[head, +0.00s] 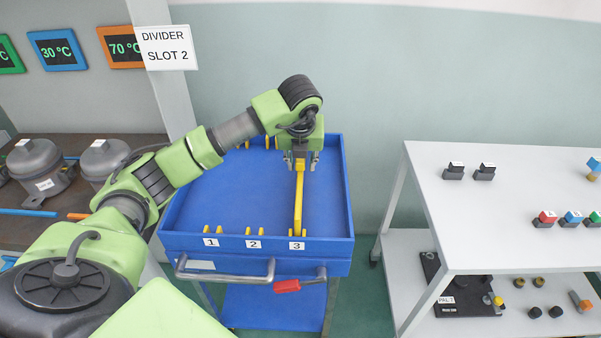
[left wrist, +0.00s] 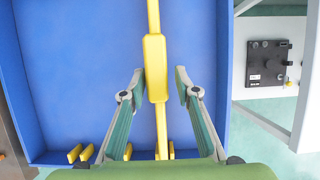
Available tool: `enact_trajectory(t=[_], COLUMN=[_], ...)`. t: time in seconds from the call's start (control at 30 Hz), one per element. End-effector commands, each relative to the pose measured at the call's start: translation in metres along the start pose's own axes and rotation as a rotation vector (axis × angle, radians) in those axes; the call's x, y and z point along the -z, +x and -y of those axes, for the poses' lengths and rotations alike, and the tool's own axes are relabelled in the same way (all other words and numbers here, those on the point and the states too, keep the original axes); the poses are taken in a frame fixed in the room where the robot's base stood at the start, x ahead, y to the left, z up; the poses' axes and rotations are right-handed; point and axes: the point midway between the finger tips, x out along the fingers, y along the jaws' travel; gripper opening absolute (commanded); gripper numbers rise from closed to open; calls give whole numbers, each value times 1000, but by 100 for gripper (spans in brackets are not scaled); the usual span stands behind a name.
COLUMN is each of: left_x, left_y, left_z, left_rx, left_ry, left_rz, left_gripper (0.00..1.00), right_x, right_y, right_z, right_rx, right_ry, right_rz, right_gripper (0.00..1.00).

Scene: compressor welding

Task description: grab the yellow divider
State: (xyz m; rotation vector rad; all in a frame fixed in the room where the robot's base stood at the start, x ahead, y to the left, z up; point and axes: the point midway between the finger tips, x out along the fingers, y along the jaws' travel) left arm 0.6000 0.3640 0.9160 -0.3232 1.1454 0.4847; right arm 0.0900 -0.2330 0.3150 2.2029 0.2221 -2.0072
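The yellow divider (head: 298,203) is a long thin bar with a thicker middle part. It stands in slot 3 of the blue tray cart (head: 225,195), at the tray's right side. My left gripper (head: 300,160) is over the divider's far part in the head view. In the left wrist view the open fingers of my left gripper (left wrist: 157,92) are on either side of the divider's thicker part (left wrist: 155,68), with a gap visible on both sides. My right gripper is not in view.
A white table (head: 480,210) with small coloured blocks stands at the right. A shelf with grey compressors (head: 38,163) is at the left. A "DIVIDER SLOT 2" sign (head: 166,48) hangs above.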

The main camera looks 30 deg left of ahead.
Motion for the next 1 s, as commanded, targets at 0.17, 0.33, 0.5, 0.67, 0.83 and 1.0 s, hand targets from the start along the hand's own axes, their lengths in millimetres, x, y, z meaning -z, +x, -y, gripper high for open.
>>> enact_trajectory(t=[0.17, 0.33, 0.5, 0.67, 0.83, 1.0], left_x=[-3, -3, -3, -3, -4, -4], left_y=[27, 43, 44, 44, 43, 42], left_z=[-3, -3, -3, -3, -3, -3], left_rx=[-2, -1, 0, 0, 1, 1], left_ry=[0, 0, 1, 0, 0, 0], left_rz=[-6, -1, 0, -1, 0, 1], left_gripper=[29, 29, 29, 3, 0, 0], right_x=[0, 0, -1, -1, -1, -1], right_y=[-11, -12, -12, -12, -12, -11], right_z=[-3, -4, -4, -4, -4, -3], right_rx=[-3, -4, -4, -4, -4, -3], right_ry=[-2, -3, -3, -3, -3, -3], right_rz=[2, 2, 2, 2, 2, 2], right_gripper=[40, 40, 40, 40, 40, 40])
